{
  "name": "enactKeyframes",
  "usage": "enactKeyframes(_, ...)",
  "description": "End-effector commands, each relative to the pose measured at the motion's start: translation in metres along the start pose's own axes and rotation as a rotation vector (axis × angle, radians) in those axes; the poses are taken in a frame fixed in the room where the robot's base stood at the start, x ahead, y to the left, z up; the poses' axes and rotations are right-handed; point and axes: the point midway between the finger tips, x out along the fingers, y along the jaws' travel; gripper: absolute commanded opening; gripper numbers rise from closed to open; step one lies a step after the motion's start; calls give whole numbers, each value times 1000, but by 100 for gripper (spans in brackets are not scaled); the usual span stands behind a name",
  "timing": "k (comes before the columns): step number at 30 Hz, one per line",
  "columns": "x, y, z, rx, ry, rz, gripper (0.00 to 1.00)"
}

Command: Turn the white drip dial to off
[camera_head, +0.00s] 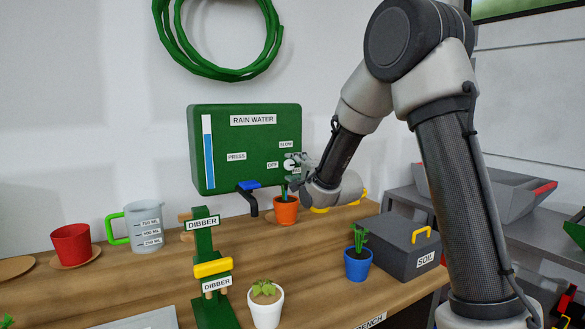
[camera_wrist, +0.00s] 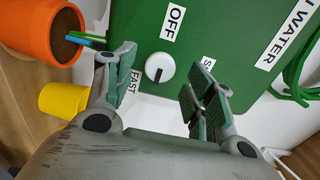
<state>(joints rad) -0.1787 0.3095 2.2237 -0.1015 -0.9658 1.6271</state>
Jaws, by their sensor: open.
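The white drip dial (camera_wrist: 160,66) is a round knob on the green rain water panel (camera_head: 220,170). In the wrist view its dark mark points down, away from the OFF label (camera_wrist: 173,21) and toward the side of the FAST label (camera_wrist: 134,82). In the head view the dial (camera_head: 289,165) is beside my fingers and partly hidden. My gripper (camera_wrist: 166,75) is open and empty, and it also shows in the head view (camera_head: 300,161). Its fingers appear on either side of the dial. I cannot tell whether they touch it.
An orange pot (camera_head: 286,211) stands close below my gripper. A blue lever (camera_head: 249,185) and dark spout are under the panel. A blue pot (camera_head: 357,263), grey soil box (camera_head: 398,246), dibber stand (camera_head: 206,250) and jug (camera_head: 145,225) stand on the wooden bench.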

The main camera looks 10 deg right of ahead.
Motion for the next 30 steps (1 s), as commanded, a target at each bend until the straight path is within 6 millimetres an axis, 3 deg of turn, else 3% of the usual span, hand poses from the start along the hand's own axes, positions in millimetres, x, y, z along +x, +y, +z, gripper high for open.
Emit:
enactKeyframes(6, 17, 0, 0, -1, 0, 0, 54)
enactKeyframes(13, 18, 0, 0, -1, 0, 1, 54)
enactKeyframes(21, 18, 0, 0, -1, 0, 1, 8)
enactKeyframes(30, 18, 0, 0, -26, 0, 2, 8)
